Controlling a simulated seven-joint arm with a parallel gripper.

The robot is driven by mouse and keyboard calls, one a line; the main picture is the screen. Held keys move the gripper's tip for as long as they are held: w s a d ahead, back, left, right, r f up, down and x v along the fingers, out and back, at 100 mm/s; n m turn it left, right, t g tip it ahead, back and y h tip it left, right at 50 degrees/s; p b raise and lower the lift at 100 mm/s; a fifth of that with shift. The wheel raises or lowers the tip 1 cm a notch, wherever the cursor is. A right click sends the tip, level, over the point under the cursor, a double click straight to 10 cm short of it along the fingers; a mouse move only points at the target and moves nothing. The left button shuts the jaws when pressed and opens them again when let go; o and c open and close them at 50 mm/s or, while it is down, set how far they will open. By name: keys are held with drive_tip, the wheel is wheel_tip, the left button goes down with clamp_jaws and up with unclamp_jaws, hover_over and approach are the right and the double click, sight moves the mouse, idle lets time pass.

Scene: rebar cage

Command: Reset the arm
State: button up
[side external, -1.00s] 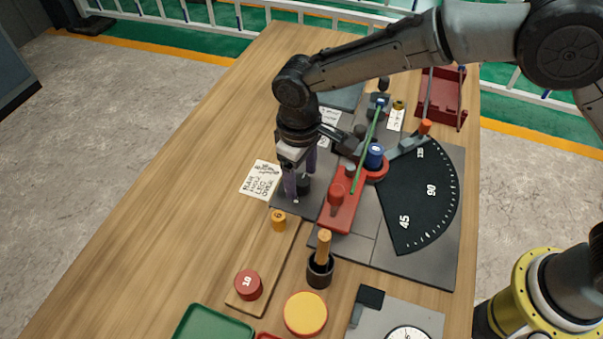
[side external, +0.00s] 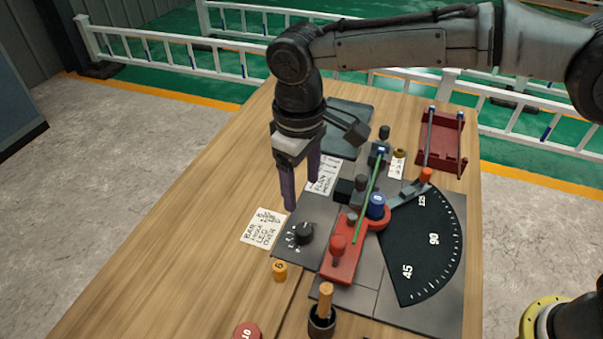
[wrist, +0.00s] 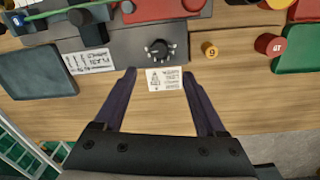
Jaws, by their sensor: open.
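My gripper (side external: 302,190) is open and empty, with two purple fingers pointing down above the table. It hangs in the air behind the black dial knob (side external: 304,232) of the grey bending fixture (side external: 340,285). In the wrist view my gripper (wrist: 162,100) has its fingers wide apart, with a white note card (wrist: 164,79) and bare wood visible between them. The knob (wrist: 159,48) lies just beyond the fingertips there. Nothing is held.
A green bar (side external: 370,190) lies over the red arm (side external: 345,262) of the fixture, beside a black angle scale (side external: 425,250). A red rack (side external: 440,145) stands at the back right. An orange weight (side external: 280,271) sits near the knob. The table's left side is clear.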

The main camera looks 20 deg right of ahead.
drive_tip(key=shift+r, duration=0.85)
drive_tip(key=w+d+r+m+t+y, duration=0.1)
drive_tip(key=d+r+m+t, duration=0.1)
drive_tip(key=d+r, duration=0.85)
drive_tip(key=s+d+r+m+t, duration=0.1)
drive_tip(key=s+d+r, duration=0.15)
drive_tip(key=d, duration=0.35)
drive_tip(key=s+d+r+m, duration=0.1)
drive_tip(key=s+d+r, duration=0.15)
drive_tip(key=d, duration=0.35)
drive_tip(key=s+d+f+m+t, duration=0.25)
drive_tip(key=s+d, duration=0.55)
drive_tip(key=s, duration=0.4)
drive_tip(key=s+d+f, duration=0.1)
drive_tip(key=s+f, duration=0.5)
drive_tip(key=f, duration=0.3)
drive_tip(key=shift+s+d+h, duration=0.3)
drive_tip(key=shift+s+d, duration=0.05)
